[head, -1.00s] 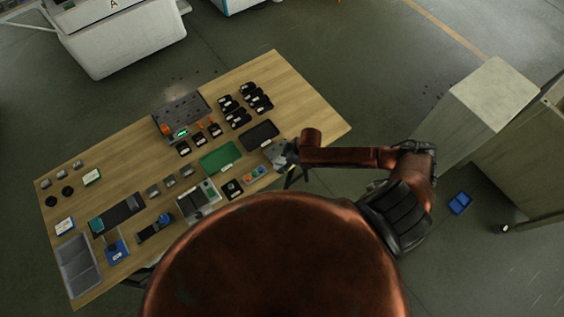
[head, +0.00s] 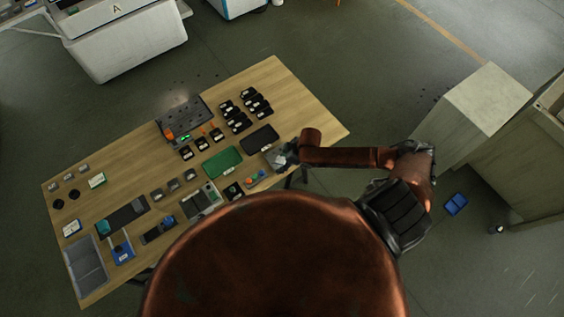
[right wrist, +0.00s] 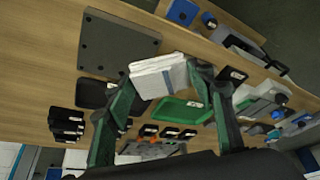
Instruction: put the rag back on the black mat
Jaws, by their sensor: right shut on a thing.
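In the right wrist view a folded white-grey rag (right wrist: 158,76) sits between the green fingers of my right gripper (right wrist: 165,82), which is shut on it. In the head view my right gripper (head: 284,156) is over the near right part of the table; the rag is hard to make out there. A flat black rectangle that looks like the black mat (head: 128,214) lies on the left part of the table, with a teal object on its left end. My right gripper is well to the right of it. My left gripper is not in view.
The wooden table (head: 310,110) also bears a green tray (head: 221,163), a black tray (head: 260,138), several small black boxes (head: 246,108) and a grey bin (head: 86,265). A dark grey plate (right wrist: 118,44) lies near my right gripper. The table's far right end is clear.

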